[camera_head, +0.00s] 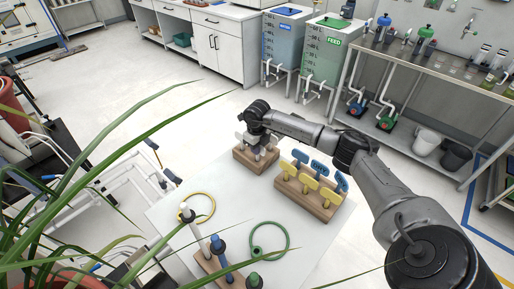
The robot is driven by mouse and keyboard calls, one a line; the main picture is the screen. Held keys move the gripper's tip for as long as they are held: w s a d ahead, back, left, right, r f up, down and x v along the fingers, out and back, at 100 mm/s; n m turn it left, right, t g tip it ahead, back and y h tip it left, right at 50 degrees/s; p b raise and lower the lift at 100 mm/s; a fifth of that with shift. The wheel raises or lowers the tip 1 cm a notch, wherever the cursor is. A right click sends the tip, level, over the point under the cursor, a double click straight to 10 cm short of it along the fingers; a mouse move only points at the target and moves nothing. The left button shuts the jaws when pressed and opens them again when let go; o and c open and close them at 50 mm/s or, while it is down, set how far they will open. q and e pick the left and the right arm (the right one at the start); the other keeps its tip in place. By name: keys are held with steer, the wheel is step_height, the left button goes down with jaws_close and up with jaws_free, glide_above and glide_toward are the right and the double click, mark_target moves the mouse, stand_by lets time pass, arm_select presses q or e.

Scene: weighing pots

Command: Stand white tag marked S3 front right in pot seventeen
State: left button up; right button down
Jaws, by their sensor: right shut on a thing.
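My right gripper (255,141) is over a small wooden block (250,165) at the back of the white table. It is shut on one of the pale tags (257,151) standing in this block. The gripper hides much of these tags, and I cannot read a mark on them. At the lower left edge, long green leaves (100,165) rise from a reddish pot (62,283), which is mostly cut off. No number shows on it. My left gripper is not in view.
A wooden block (305,200) with several yellow and blue tags stands right of my right gripper. Nearer is a rack (207,262) with white, blue and green upright pieces. A yellow ring (213,208) and a green ring (287,237) lie on the white table (165,212).

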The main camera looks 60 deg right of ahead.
steer(key=shift+r, duration=0.1)
steer(key=shift+r+p, duration=1.55)
steer(key=shift+r, duration=0.2)
steer(key=shift+r+p, duration=1.8)
steer(key=shift+r, duration=0.65)
